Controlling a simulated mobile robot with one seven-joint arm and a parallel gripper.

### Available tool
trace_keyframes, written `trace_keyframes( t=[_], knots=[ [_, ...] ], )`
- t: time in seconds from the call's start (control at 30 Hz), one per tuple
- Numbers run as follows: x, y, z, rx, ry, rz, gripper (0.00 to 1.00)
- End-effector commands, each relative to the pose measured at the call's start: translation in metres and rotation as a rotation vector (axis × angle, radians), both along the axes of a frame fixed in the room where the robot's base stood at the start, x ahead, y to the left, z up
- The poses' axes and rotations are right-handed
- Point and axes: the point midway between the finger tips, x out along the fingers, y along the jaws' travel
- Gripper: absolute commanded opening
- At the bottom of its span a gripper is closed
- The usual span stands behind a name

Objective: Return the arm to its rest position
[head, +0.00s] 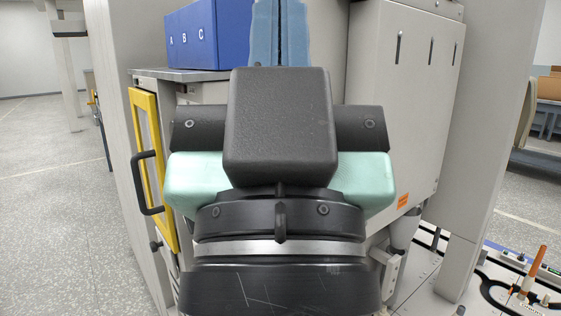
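My arm (280,130) fills the middle of the head view, seen close up. Its black and mint-green links stand upright one above the other. A light blue part rises behind the top black block; I cannot tell whether it belongs to my arm. My gripper is not in view, so its state and anything in it are hidden.
A yellow-framed door (146,112) with a black handle is at left. A grey panel (428,75) stands at right. An orange-and-white upright piece (534,268) is lower right. Open floor (50,180) lies left.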

Motion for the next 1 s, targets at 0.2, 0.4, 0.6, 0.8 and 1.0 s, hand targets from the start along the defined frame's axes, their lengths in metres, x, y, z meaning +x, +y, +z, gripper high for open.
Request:
trace_keyframes(
  t=[0.2,0.4,0.6,0.8,1.0],
  knots=[
    [0.001,0.000,0.078,-0.003,0.000,-0.004,0.00],
    [0.001,0.000,0.139,-0.004,0.001,-0.006,0.00],
    [0.001,0.000,0.199,-0.004,0.001,-0.006,0.00],
    [0.001,0.000,0.259,-0.004,0.001,-0.006,0.00],
    [0.001,0.000,0.316,-0.004,0.002,-0.006,0.00]
  ],
)
